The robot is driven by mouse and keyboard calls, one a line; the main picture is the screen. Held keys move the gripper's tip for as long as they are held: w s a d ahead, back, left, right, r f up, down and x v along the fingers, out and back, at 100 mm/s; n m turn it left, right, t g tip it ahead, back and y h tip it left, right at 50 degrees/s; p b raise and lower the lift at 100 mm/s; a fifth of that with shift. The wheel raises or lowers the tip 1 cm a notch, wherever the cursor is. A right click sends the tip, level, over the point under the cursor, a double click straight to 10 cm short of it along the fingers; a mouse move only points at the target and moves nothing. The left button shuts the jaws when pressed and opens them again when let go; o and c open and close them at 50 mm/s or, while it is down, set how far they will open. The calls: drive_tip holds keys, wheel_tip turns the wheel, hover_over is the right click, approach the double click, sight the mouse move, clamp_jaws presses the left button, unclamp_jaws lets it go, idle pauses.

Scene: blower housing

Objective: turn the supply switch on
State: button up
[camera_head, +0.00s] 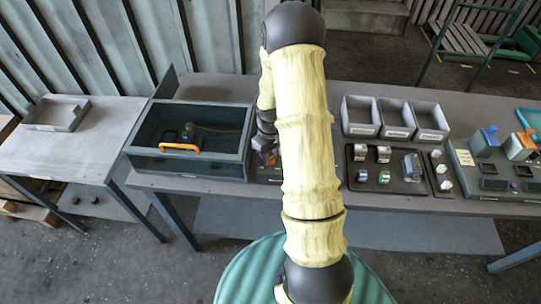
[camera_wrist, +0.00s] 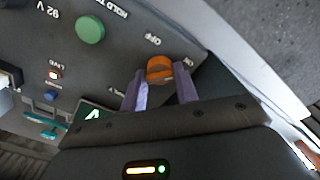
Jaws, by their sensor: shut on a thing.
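The supply switch is an orange knob (camera_wrist: 159,68) on a grey panel (camera_wrist: 120,60) in the wrist view. The lettering OFF stands just above it, and another label, partly cut by the finger, is to its right. My gripper (camera_wrist: 162,84) has its two purple fingers on either side of the knob, shut on it. I cannot tell which label the knob points to. In the head view my gripper (camera_head: 266,150) is beside my pale arm, which hides most of the panel and the switch.
A dark open box (camera_head: 150,160) with an orange handle stands left on the bench. Grey bins (camera_head: 361,129) and a parts tray (camera_head: 400,186) are to the right.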

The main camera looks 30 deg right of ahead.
sight(270, 156)
idle(0.3)
drive_tip(key=o, duration=1)
drive_tip(key=shift+r, duration=0.1)
wheel_tip(270, 156, up, 17)
drive_tip(key=b, duration=0.3)
drive_tip(key=shift+r, duration=0.15)
